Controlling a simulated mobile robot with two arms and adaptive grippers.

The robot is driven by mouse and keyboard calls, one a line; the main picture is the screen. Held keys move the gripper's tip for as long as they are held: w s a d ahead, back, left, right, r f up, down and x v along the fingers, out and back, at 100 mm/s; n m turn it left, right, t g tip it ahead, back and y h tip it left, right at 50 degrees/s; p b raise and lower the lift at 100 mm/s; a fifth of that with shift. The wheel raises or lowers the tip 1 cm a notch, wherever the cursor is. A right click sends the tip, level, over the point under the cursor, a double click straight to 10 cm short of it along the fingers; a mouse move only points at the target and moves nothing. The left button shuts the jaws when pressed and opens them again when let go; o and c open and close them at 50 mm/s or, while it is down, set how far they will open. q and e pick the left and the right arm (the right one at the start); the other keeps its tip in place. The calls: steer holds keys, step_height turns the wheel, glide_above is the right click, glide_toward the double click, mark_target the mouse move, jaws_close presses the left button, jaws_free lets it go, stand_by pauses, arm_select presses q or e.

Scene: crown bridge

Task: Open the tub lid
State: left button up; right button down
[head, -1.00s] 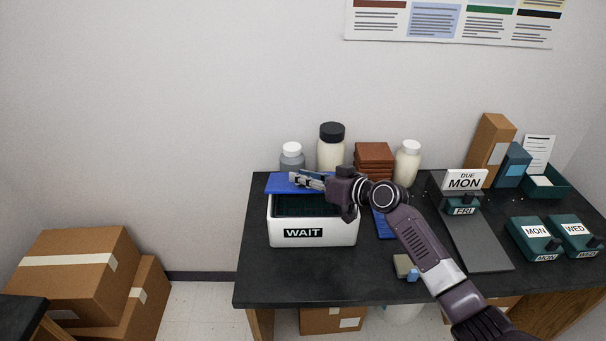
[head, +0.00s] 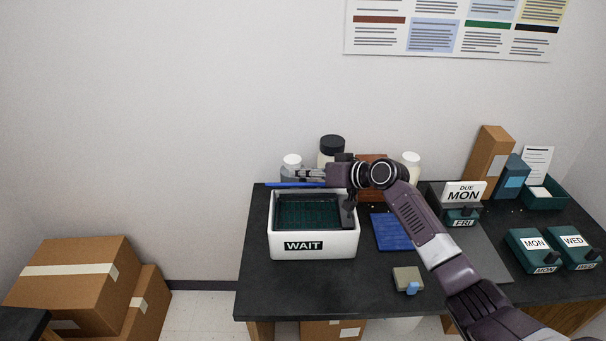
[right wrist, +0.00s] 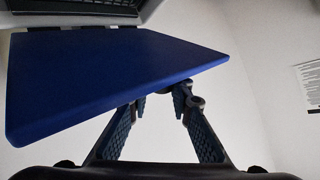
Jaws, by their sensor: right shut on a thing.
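The white tub (head: 312,246) with a WAIT label stands on the dark table, its top uncovered and its dark green inside showing. The blue lid (head: 290,185) shows as a thin, nearly edge-on strip along the tub's back rim. In the right wrist view the lid (right wrist: 110,75) is a broad tilted blue panel, its edge at the fingers. My right gripper (head: 303,174) is shut on the lid, behind and above the tub. The exact contact is partly hidden. My left gripper is not in view.
Jars (head: 332,148) and a brown stack (head: 372,166) stand behind the gripper. A blue pad (head: 395,231) and a beige block (head: 407,277) lie right of the tub. Teal boxes (head: 530,248) stand at the right. The table front left of the beige block is clear.

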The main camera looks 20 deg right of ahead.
steer(key=shift+w+r, duration=0.1)
steer(key=shift+r, duration=0.15)
steer(key=c, duration=2)
jaws_free()
steer(key=shift+c, duration=0.2)
steer(key=o, duration=0.3)
steer(key=shift+f, duration=0.15)
steer(key=v, duration=1.2)
steer(key=shift+f, duration=0.1)
